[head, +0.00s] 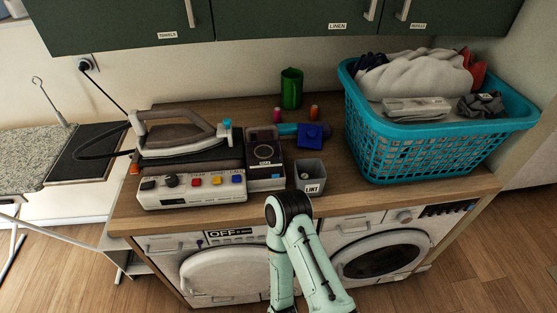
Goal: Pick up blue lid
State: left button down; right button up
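A blue lid (312,135) lies on the wooden countertop (222,115), toward the middle, behind the small grey bin labelled LINT (311,178). It looks like a flat blue square with a round raised part on top. A teal-blue piece (285,129) lies just left of it; I cannot tell what it is. Neither of my grippers shows in the head view. Only a folded mint-green arm of mine with a black joint rises at the bottom centre, in front of the counter. Nothing of mine touches the lid.
A steam iron (178,137) on its white base (190,189) and a dark box (264,150) stand left of the lid. A turquoise laundry basket (420,150) with cloths stands right. A green mug (291,88) and two small spools stand behind. Green cabinets (120,20) hang above.

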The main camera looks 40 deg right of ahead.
aim_at(309, 136)
jog(key=z, duration=1.9)
